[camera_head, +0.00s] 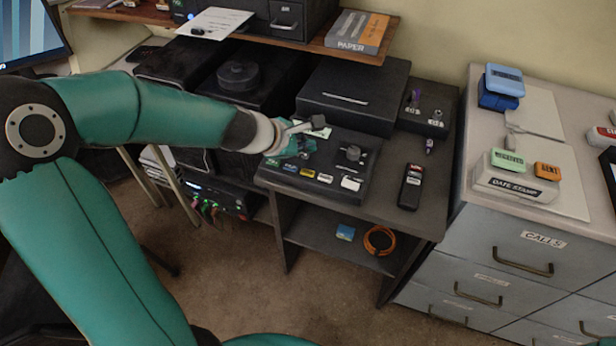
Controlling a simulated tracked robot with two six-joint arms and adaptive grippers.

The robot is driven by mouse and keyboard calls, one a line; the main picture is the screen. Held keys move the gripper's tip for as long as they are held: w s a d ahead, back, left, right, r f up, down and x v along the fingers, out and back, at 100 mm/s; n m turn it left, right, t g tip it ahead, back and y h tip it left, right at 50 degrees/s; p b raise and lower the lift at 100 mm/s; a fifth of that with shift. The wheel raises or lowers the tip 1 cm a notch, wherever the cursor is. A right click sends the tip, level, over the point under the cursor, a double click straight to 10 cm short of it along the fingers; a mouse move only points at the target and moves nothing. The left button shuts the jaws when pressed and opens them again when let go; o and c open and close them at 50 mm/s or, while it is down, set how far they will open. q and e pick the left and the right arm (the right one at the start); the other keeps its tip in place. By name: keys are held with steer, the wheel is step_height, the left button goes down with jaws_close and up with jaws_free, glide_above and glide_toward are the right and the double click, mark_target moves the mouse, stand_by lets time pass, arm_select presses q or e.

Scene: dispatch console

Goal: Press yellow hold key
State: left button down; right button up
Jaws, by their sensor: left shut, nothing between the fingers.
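The yellow key (308,173) is in a row of small coloured keys along the front of a dark console (335,193) on the desk. My left gripper (305,149) is shut and empty. It is over the back left part of the console, behind the key row in the picture. Whether it touches the console cannot be told. My right gripper is not in view.
A dark knob (353,154) stands on the console right of my left gripper. A black handset (411,186) lies on the desk to the right. A large black box (355,92) stands behind the console. A grey filing cabinet (500,235) is at the right.

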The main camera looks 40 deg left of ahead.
mark_target(306, 174)
arm_select(q)
step_height(306, 174, down, 6)
steer(key=b, duration=0.4)
steer(key=shift+r+b, duration=0.1)
steer(key=shift+b, duration=0.3)
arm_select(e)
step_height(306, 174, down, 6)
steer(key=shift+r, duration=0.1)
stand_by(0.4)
arm_select(q)
steer(key=shift+f+b, duration=0.35)
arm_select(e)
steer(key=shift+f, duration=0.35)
arm_select(q)
steer(key=shift+f+b, duration=0.35)
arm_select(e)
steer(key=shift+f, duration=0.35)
arm_select(q)
steer(key=shift+r, duration=0.1)
steer(key=shift+r+p, duration=0.7)
steer(key=shift+p, duration=0.1)
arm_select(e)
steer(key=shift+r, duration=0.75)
arm_select(q)
steer(key=shift+r, duration=0.1)
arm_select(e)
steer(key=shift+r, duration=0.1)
